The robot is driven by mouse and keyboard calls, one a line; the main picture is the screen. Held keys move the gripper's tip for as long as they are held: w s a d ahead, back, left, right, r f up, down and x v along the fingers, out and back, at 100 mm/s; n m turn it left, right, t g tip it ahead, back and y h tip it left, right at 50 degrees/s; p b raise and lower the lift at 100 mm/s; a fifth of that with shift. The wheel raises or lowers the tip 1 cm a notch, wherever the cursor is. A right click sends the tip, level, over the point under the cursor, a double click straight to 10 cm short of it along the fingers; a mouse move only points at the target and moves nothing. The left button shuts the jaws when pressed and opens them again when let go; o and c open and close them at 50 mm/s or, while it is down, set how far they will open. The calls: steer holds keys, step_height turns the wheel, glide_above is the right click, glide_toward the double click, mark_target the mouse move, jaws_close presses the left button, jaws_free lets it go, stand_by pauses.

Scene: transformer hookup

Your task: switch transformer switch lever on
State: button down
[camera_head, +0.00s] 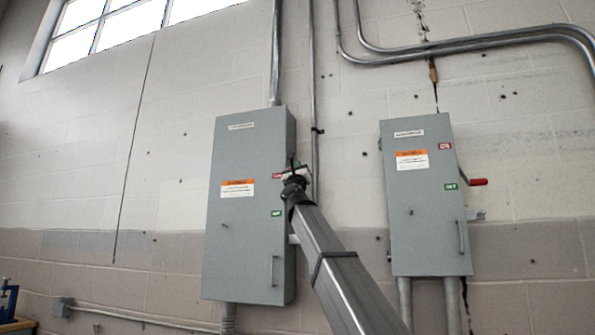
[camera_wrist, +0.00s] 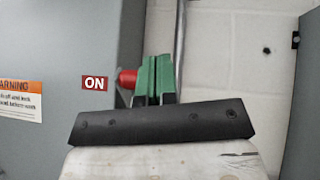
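The left grey switch box (camera_head: 235,255) hangs on the wall with a red ON label (camera_wrist: 95,83) above a green label (camera_head: 277,213). The red lever end (camera_wrist: 127,78) shows at the box's right edge, level with the ON label, in the wrist view. In the head view my arm hides most of this lever. My gripper (camera_head: 294,170) is at the box's right edge, by the ON label. In the wrist view its green fingers (camera_wrist: 157,78) are close together, just right of the red end. I see nothing between them. I cannot tell whether they touch the lever.
A second grey box (camera_head: 425,240) hangs to the right, with its red-handled lever (camera_head: 478,182) sticking out from its right side near the green label. A vertical conduit (camera_head: 315,100) runs between the boxes. Bare wall lies left of the left box.

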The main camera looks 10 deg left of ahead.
steer(key=s+d+f, duration=0.1)
steer(key=s+f, duration=0.1)
steer(key=s, duration=1.1)
